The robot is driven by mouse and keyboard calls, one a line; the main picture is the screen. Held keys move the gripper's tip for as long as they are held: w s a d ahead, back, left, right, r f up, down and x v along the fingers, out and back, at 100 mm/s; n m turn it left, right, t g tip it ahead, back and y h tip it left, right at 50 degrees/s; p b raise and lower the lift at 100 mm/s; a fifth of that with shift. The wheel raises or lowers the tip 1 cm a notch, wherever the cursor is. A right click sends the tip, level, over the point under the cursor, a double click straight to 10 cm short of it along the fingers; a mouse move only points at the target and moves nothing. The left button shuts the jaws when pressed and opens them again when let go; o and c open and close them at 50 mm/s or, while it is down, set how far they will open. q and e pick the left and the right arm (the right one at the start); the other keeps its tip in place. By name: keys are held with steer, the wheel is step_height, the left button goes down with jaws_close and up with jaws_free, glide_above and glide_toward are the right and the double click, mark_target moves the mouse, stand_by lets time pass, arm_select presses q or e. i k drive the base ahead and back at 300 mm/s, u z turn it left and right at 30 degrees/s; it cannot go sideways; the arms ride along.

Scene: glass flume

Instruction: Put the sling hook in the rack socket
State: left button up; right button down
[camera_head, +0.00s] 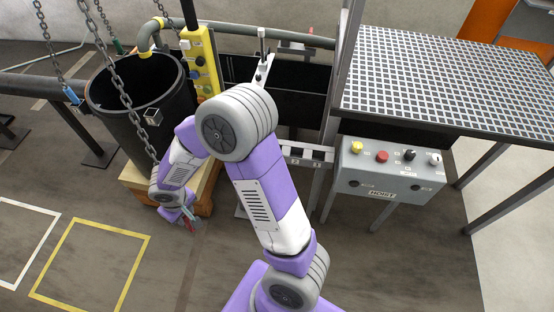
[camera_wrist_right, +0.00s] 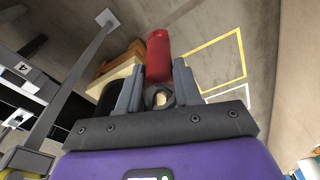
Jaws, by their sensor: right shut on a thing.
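My right gripper (camera_head: 188,220) hangs low in front of the wooden pallet in the camera_head view, and its fingers (camera_wrist_right: 158,92) show in the wrist view. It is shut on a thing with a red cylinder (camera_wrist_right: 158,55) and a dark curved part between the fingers. This looks like the sling hook, but its full shape is hidden. The rack (camera_head: 306,153), a grey rail with small number labels, is to the right of my right forearm. A label "4" shows on a rack part (camera_wrist_right: 23,68) at left in the wrist view. I cannot make out which socket is free. My left gripper is out of view.
A black bin (camera_head: 140,125) stands on a wooden pallet (camera_head: 128,176), with chains (camera_head: 118,80) hanging over it. A yellow control box (camera_head: 203,65) is behind. A grey hoist panel (camera_head: 388,180) and grated table (camera_head: 450,85) stand right. Floor at the lower left is clear.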

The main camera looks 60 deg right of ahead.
mark_target(317, 162)
steer(key=z, duration=1.85)
steer(key=i, duration=1)
